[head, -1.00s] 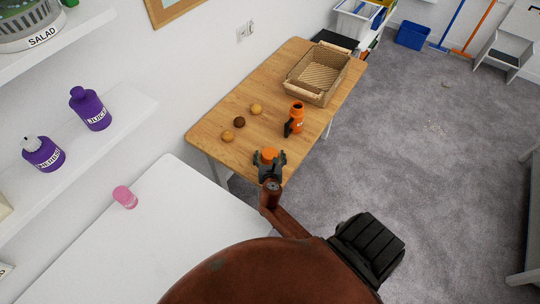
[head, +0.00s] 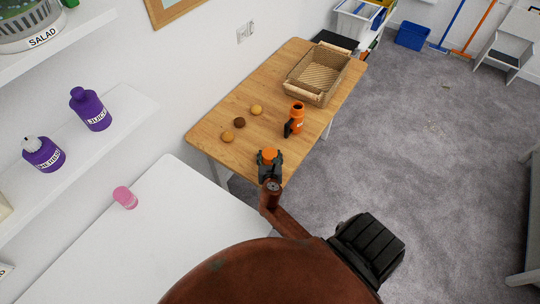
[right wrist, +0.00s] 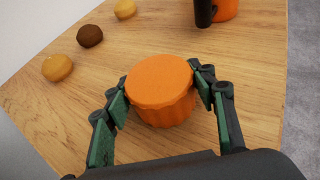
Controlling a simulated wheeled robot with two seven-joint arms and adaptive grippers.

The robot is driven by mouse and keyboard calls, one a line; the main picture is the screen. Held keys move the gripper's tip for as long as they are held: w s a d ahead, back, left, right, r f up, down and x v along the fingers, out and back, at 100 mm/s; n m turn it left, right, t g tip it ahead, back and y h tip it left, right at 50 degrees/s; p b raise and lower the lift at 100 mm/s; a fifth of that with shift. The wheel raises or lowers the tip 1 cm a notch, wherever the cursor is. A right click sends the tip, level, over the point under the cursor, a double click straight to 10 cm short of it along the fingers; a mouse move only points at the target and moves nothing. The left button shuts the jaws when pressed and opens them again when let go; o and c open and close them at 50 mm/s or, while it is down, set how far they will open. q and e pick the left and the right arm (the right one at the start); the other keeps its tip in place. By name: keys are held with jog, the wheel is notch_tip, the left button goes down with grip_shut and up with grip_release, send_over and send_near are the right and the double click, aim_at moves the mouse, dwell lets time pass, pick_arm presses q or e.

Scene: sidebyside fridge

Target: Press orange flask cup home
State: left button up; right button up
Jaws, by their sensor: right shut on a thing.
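The orange flask cup (head: 268,155) is at the near end of the wooden table, and it fills the middle of the right wrist view (right wrist: 160,88). My right gripper (head: 269,160) is shut on it, with a green-padded finger on each side of the cup in the right wrist view (right wrist: 158,92). The orange flask (head: 297,115) stands upright on the table beyond the cup, apart from it, with its black handle toward the left. Its top looks dark and open. Only its lower part shows in the right wrist view (right wrist: 226,8). My left gripper is not seen.
Three round cookies or balls (head: 239,122) lie on the table left of the flask. A wicker basket (head: 318,72) stands at the far end. Wall shelves hold purple bottles (head: 91,108).

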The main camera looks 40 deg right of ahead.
aim_at(270, 153)
notch_tip(270, 153, up, 3)
jog(key=shift+r+p, duration=0.1)
jog(key=shift+p, duration=0.45)
jog(key=s+a+r+p, duration=0.2)
jog(key=s+a+r, duration=0.5)
jog(key=a+r, duration=0.2)
jog(key=a, duration=0.2)
jog(key=shift+s+a+r, duration=0.3)
jog(key=shift+s+r, duration=0.05)
jog(key=shift+s, duration=0.05)
